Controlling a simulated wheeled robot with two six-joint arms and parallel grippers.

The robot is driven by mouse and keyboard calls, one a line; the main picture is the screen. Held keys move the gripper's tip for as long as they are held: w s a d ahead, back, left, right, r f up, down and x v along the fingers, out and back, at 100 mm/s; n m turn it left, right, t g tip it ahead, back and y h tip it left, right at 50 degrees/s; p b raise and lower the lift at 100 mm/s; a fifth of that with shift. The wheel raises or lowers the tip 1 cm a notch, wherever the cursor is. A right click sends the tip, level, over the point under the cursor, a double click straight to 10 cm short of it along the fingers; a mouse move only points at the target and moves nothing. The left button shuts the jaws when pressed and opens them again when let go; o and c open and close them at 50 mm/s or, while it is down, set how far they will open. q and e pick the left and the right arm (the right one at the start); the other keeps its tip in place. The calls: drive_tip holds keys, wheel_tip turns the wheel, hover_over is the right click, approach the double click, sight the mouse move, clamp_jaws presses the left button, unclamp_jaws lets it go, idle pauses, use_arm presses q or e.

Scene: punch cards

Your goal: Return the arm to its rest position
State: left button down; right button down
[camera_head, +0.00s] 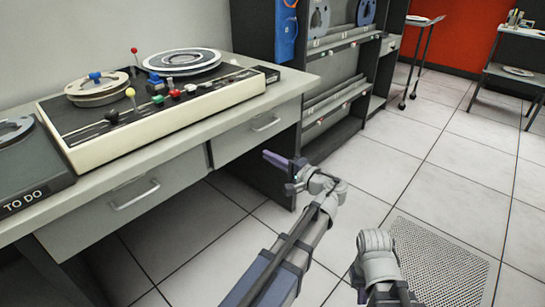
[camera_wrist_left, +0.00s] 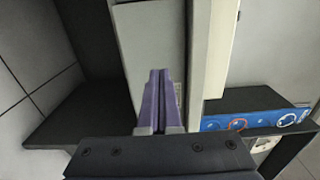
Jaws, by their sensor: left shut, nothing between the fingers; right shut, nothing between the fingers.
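My left gripper (camera_head: 275,159) has purple fingers and is shut and empty. In the head view it is in front of the desk's right end, below the right drawer (camera_head: 258,128). In the left wrist view its two fingers (camera_wrist_left: 160,78) lie together with nothing between them, pointing at the grey desk front. My left arm (camera_head: 290,255) reaches up from the bottom of the head view.
The desk (camera_head: 130,185) carries a console (camera_head: 150,122) with reels, knobs and levers, and a "TO DO" tray (camera_head: 30,170). A dark rack (camera_head: 335,90) stands beyond it. A blue panel (camera_wrist_left: 255,121) shows in the left wrist view.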

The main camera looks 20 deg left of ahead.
use_arm(q)
drive_tip(key=s+d+f+g+h+p, duration=0.1)
drive_tip(key=s+d+f+g+h, duration=0.1)
drive_tip(key=s+d+f+h, duration=0.4)
drive_tip(key=s+d+f+g+h, duration=0.1)
drive_tip(key=s+d+f+h, duration=0.15)
drive_tip(key=f, duration=0.55)
drive_tip(key=s+d+f+g+h+p, duration=0.1)
drive_tip(key=s+d+f+g+h, duration=0.2)
drive_tip(key=s+d, duration=0.35)
drive_tip(key=s+d+f+g+h, duration=0.1)
drive_tip(key=s+d+f+h, duration=0.25)
drive_tip(key=s+d, duration=0.35)
wheel_tip(320, 180, up, 38)
drive_tip(key=w+p, duration=0.1)
drive_tip(key=p, duration=3.7)
drive_tip(key=shift+w+d+r+t+h, duration=0.15)
drive_tip(key=shift+w+r+t+h, duration=0.15)
drive_tip(key=shift+h, duration=0.1)
drive_tip(key=shift+f, duration=0.1)
